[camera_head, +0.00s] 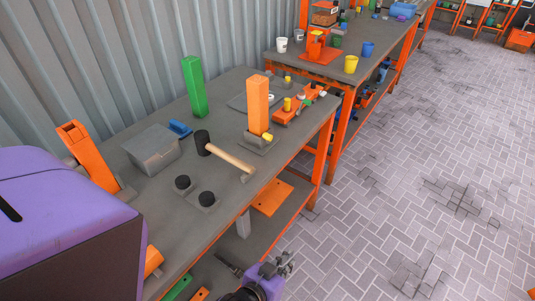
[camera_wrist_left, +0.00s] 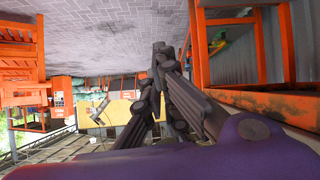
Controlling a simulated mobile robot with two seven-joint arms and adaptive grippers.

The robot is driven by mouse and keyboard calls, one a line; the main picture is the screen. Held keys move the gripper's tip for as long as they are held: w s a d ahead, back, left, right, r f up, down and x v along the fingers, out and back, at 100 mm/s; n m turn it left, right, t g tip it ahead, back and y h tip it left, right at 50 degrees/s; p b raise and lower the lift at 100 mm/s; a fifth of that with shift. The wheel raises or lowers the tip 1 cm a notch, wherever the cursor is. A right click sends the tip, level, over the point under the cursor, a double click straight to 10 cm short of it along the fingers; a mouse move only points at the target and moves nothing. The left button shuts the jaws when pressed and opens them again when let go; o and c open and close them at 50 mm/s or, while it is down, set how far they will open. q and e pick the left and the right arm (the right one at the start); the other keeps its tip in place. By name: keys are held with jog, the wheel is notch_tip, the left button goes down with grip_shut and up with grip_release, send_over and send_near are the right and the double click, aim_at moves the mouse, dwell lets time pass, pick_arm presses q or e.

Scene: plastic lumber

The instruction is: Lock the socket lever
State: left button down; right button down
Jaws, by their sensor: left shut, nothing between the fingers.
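An orange post (camera_head: 258,104) stands upright in a grey socket base (camera_head: 257,147) near the table's front edge. A small yellow piece (camera_head: 267,137) sits at the foot of the post and looks like the socket lever; I cannot tell its position. My left gripper (camera_head: 285,263) is low at the bottom of the head view, in front of the table and well apart from the socket. In the left wrist view my left gripper (camera_wrist_left: 162,48) has its fingers together, with nothing between them. The socket does not show clearly in that view. My right gripper is not in view.
A lower shelf (camera_head: 272,197) lies underneath. The paved floor (camera_head: 420,180) at right is open.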

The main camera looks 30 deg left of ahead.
pick_arm(q)
jog(key=w+d+r+n+t+h+b, duration=0.1)
jog(key=w+d+r+n+t, duration=0.1)
jog(key=w+r, duration=0.35)
jog(key=w+d+r+n+t+b, duration=0.1)
jog(key=w+d+r+t, duration=0.2)
jog(key=w, duration=0.6)
jog(key=w+a+r+n+t+y+b, duration=0.2)
jog(key=w+r+n+y, duration=0.4)
jog(key=r+n, duration=0.25)
jog(key=w+a+r+n+t+y+b, duration=0.1)
jog(key=w+a+r+n+t+y, duration=0.15)
jog(key=w+r+n+y, duration=0.45)
jog(key=s+a+f+n+g+y, duration=0.7)
jog(key=s+a+n+g, duration=0.3)
jog(key=n+g, duration=0.5)
jog(key=s+n, duration=0.1)
jog(key=n, duration=0.2)
jog(key=shift+a+f+b, duration=0.35)
jog(key=shift+a+f, duration=0.05)
jog(key=shift+g, duration=0.25)
jog(key=shift+w, duration=0.1)
